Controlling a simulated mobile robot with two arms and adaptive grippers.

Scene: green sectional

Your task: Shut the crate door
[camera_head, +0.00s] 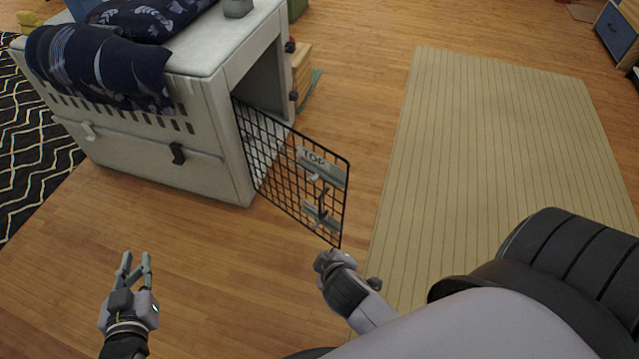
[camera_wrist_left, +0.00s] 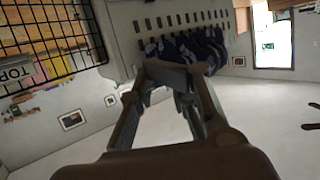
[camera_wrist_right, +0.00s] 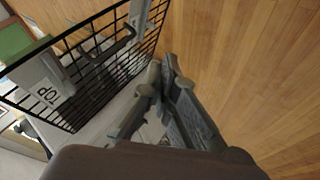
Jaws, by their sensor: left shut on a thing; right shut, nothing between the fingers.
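The crate door (camera_head: 293,165) is a black wire grid with a grey latch plate (camera_head: 322,168) marked TOP. It stands swung out from the open front of the grey crate (camera_head: 203,105), hinged at the opening's near side. My right gripper (camera_head: 325,262) is shut and empty just below the door's lower outer corner; contact is unclear. The door also shows beside it in the right wrist view (camera_wrist_right: 95,62). My left gripper (camera_head: 137,262) is low over the floor left of the door. Its fingers are slightly apart, with nothing visible held between them.
A dark blue patterned cloth (camera_head: 100,68) and a cushion lie on the crate. A beige striped rug (camera_head: 490,150) covers the floor to the right. A wooden box (camera_head: 301,68) stands behind the crate opening. Bare wood floor lies in front of the crate.

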